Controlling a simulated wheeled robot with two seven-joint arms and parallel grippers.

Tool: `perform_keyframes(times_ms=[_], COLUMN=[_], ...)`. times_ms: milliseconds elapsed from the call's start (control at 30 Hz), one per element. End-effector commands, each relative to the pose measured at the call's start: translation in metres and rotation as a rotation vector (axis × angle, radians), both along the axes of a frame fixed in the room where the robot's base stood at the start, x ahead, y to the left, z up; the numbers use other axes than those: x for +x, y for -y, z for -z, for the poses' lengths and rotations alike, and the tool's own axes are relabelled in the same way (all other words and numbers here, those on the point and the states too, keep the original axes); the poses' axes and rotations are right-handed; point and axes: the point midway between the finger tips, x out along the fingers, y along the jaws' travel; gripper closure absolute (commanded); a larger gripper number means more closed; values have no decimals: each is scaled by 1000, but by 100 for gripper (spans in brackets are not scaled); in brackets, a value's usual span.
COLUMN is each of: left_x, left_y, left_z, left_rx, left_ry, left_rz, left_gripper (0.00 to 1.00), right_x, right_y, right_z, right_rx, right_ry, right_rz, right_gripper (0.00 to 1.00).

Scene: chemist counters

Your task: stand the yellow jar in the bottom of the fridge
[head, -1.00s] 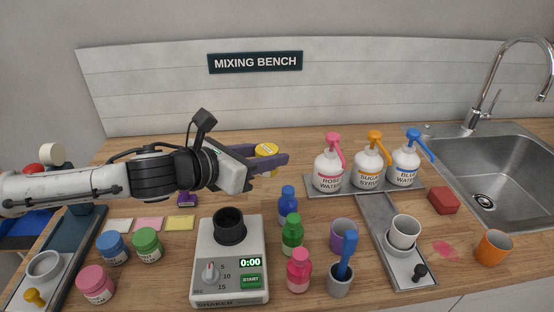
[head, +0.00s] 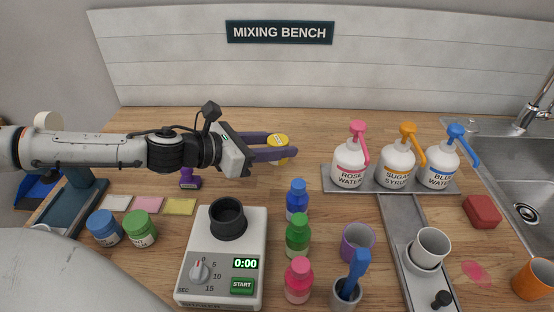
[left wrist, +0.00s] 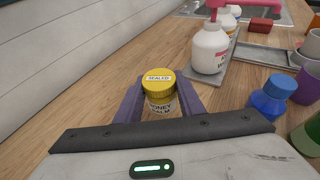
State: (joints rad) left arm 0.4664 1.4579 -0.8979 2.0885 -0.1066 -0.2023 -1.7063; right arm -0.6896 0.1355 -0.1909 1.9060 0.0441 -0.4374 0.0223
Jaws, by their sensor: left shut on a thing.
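The yellow jar (head: 280,143) is between the purple fingers of my left gripper (head: 275,148), over the back middle of the mixing bench. In the left wrist view the jar (left wrist: 160,90) stands upright between the fingers, with a yellow lid marked "SEALED" and a label reading "HONEY BALM". My left gripper is shut on it. No fridge shows in either view. My right gripper is not in view.
A shaker machine (head: 222,260) stands at the front of the wooden bench (head: 330,120), with a blue bottle (head: 297,200) and other small bottles beside it. Pump bottles stand on a grey tray (head: 324,180) to the right. A sink (head: 520,165) is at far right.

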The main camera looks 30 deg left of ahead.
Motion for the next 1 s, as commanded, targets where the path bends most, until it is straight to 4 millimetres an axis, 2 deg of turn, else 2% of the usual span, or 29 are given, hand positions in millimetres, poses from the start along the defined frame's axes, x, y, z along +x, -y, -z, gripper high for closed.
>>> perform_keyframes(times_ms=[33, 133, 533, 567, 667, 1000], left_x=[0, 0, 0, 0, 0, 0], left_y=[0, 0, 0, 0, 0, 0], left_z=[15, 28, 31, 31, 30, 27], left_rx=[0, 0, -1, -1, -1, 0], left_ry=[-2, -2, 0, 0, 0, 0], left_rz=[0, 0, 0, 0, 0, 0], left_gripper=[87, 87, 87, 64, 47, 46], right_x=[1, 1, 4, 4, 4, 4], right_y=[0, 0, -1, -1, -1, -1], right_z=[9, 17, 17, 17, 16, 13], right_rx=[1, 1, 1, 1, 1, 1], right_ry=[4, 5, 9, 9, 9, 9], right_rz=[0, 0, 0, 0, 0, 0], right_gripper=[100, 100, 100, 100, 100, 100])
